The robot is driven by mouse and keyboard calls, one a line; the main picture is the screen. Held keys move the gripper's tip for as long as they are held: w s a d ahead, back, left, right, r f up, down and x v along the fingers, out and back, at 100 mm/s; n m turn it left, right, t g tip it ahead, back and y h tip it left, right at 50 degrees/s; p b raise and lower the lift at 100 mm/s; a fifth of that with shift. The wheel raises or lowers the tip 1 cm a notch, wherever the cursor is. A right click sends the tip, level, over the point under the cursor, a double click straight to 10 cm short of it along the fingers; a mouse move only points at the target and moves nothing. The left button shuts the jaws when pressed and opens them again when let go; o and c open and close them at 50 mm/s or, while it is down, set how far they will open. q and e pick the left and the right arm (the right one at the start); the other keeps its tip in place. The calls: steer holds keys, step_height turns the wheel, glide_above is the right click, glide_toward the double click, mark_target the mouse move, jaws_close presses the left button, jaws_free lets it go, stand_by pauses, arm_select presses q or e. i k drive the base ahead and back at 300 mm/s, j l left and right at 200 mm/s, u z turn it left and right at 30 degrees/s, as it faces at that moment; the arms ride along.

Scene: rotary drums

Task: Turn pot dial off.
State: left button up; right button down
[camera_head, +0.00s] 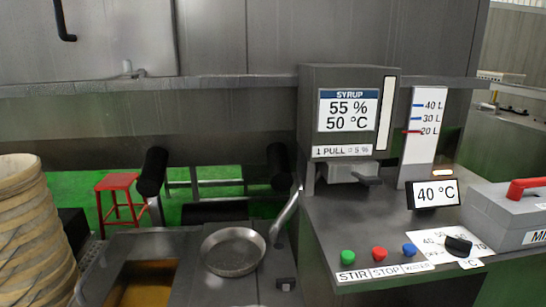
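A black dial (458,246) sits on a white scale plate (430,239) at the lower right of the grey console (327,232). The plate carries numbers and a °C label; part of the scale is hidden by the knob. Exactly which number the dial points to is too small to tell. A display (433,194) behind it reads 40 °C. No gripper of mine can be made out in this view.
Green, red and blue buttons (379,254) line the console's front edge, left of the dial. A syrup dispenser (345,80) stands behind. A grey box with a red handle (527,187) is at the right. A round metal pan (232,252) and an amber-filled opening (146,284) lie left.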

mark_target(459, 247)
steer(key=z, duration=1.25)
